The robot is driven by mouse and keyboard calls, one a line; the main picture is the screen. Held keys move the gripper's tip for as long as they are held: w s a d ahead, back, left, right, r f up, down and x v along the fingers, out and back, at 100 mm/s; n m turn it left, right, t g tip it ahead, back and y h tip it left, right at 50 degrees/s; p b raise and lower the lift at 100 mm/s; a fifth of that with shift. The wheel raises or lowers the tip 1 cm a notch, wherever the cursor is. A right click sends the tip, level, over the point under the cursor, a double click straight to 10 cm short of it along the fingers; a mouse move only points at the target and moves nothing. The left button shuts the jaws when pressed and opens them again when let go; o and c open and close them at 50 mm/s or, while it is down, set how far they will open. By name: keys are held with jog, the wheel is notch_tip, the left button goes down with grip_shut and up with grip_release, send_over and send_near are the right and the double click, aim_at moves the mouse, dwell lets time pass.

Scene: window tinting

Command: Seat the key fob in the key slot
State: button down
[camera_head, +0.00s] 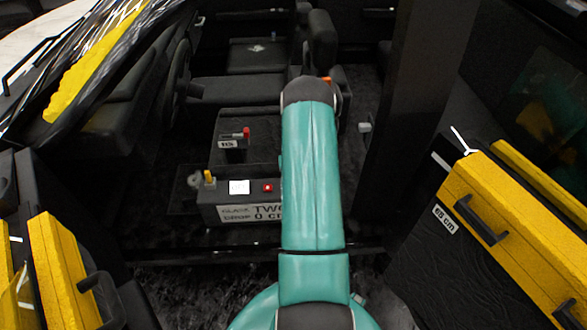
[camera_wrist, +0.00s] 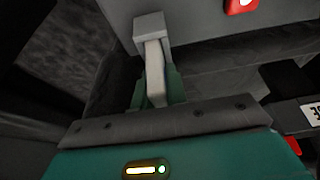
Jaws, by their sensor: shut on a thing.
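In the wrist view, my gripper (camera_wrist: 155,95) is shut on a pale grey, narrow piece with a wider block at its far end, which I take to be the key fob (camera_wrist: 154,70). Its green fingers are on either side of the piece. The wider end overlaps the lower edge of a grey panel (camera_wrist: 190,20) with a red button (camera_wrist: 242,5). I cannot tell whether the fob touches the panel. I cannot make out the key slot in either view. In the head view my own arm hides the gripper and fob.
In the head view, a dark box (camera_head: 207,214) with a yellow-topped lever, white screen and red button stands on the car floor. Behind it is a red-tipped item (camera_head: 240,134).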

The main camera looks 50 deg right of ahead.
jog(key=shift+f, duration=0.15)
jog(key=c, duration=1.3)
grip_release()
jog(key=v, duration=1.3)
jog(key=shift+s+a+r, duration=0.1)
jog(key=shift+s+r, duration=0.15)
jog(key=shift+r, duration=0.05)
